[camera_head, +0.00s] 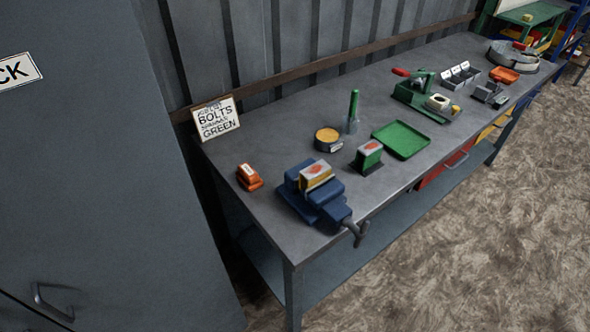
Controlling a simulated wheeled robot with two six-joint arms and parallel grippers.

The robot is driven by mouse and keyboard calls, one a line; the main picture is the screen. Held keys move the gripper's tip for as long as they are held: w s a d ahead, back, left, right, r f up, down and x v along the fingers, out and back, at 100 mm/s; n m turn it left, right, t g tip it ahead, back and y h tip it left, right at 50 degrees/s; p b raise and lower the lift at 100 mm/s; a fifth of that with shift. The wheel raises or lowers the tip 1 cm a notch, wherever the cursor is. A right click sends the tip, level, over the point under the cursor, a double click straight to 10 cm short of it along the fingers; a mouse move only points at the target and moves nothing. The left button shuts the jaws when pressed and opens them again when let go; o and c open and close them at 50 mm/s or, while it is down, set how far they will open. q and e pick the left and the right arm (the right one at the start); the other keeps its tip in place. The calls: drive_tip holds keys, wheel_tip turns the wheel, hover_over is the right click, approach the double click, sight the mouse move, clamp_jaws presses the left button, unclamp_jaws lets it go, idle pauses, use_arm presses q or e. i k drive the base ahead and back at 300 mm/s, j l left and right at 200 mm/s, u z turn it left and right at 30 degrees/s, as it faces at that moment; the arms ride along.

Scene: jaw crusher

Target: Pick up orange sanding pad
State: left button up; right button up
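A small orange block (249,178) with a pale label on top, which looks like the orange sanding pad, lies on the left end of the grey workbench (290,148). It sits left of a blue vise (312,196) and apart from it. Neither of my grippers shows in the head view.
The vise holds a yellowish box. A green-and-black block (368,155), a green tray (401,139), a round tin (328,139) and a green-handled tool (353,112) stand farther right. A sign (215,118) leans at the back left corner. A grey cabinet (90,180) stands left of the bench.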

sight(249, 178)
drive_tip(key=i+l, duration=0.25)
drive_tip(key=l, duration=0.15)
drive_tip(key=i+l+u, duration=0.15)
drive_tip(key=l, duration=0.25)
drive_tip(key=i+l, duration=0.35)
drive_tip(key=l+u, duration=0.05)
drive_tip(key=l, duration=0.05)
